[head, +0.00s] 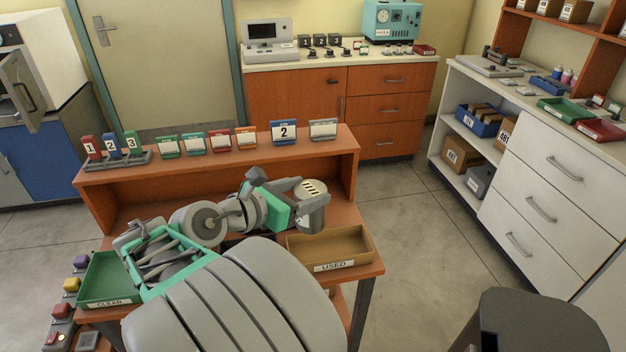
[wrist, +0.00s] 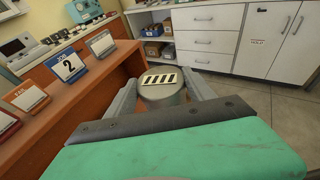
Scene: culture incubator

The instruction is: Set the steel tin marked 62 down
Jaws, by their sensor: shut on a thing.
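My gripper (head: 302,199) is shut on a grey steel tin (head: 316,212), over the right part of the orange-brown desk. In the wrist view the tin (wrist: 161,95) sits between the two fingers, round lid facing the camera. The lid has a cream patch with dark bars; I cannot read 62 on it. The tin looks roughly upright, just behind the tray marked USED (head: 334,266). I cannot tell whether its base touches the desk (head: 365,269).
A green tray marked CLEAR (head: 103,302) is at the desk's left. The raised back shelf (head: 170,173) carries several cards and a rack with numbered binders (head: 112,150). My arm hides the desk's middle. The USED tray looks empty. Open floor (head: 420,235) lies to the right.

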